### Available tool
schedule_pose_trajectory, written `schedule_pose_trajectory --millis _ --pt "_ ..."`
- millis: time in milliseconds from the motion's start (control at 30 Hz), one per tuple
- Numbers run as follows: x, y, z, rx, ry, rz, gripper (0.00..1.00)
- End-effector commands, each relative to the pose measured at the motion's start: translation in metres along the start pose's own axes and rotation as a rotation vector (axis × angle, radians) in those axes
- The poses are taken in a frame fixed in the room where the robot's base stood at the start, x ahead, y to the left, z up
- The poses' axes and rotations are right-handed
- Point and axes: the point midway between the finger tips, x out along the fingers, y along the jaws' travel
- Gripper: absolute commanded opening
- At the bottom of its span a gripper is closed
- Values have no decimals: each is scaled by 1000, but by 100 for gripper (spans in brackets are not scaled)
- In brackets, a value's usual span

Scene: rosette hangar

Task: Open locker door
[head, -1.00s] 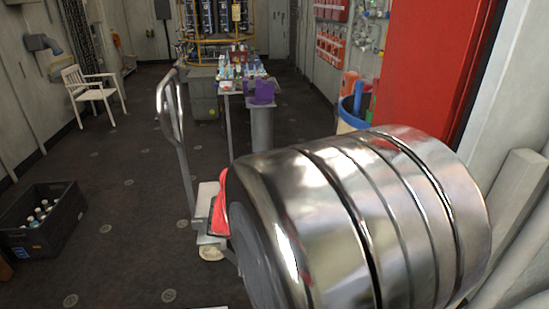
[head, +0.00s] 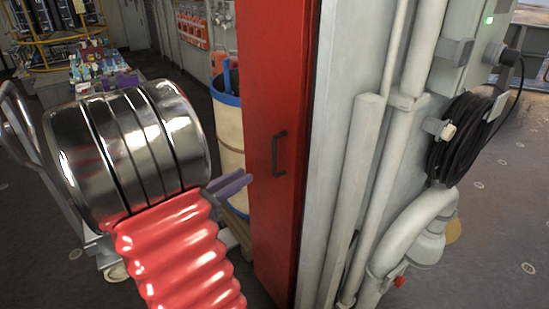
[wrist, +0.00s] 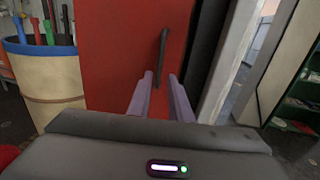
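The red locker door (head: 272,75) stands upright in the middle of the head view. It also fills the centre of the wrist view (wrist: 110,55). Its dark vertical handle (head: 279,154) is on the door's front face. In the wrist view the handle (wrist: 162,52) shows just beyond my fingertips, roughly in line with the space between them. My gripper (head: 243,182) has purple fingers pointing at the door, left of and a little below the handle. In the wrist view the fingers (wrist: 160,76) are apart with nothing held between them.
A cream barrel (head: 230,135) with a blue rim stands left of the locker, close to my arm. A grey wall with pipes (head: 385,150) and a coiled black cable (head: 460,135) is to the right. A cluttered table (head: 97,68) stands behind. Floor is open at far right.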

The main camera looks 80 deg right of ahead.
Motion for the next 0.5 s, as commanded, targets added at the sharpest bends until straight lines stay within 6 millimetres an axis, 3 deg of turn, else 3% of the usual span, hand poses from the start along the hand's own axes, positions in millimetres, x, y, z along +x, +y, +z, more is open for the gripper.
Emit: schedule_pose_trajectory --millis 500 --pt "52 -2 0 0 1 -5 19"
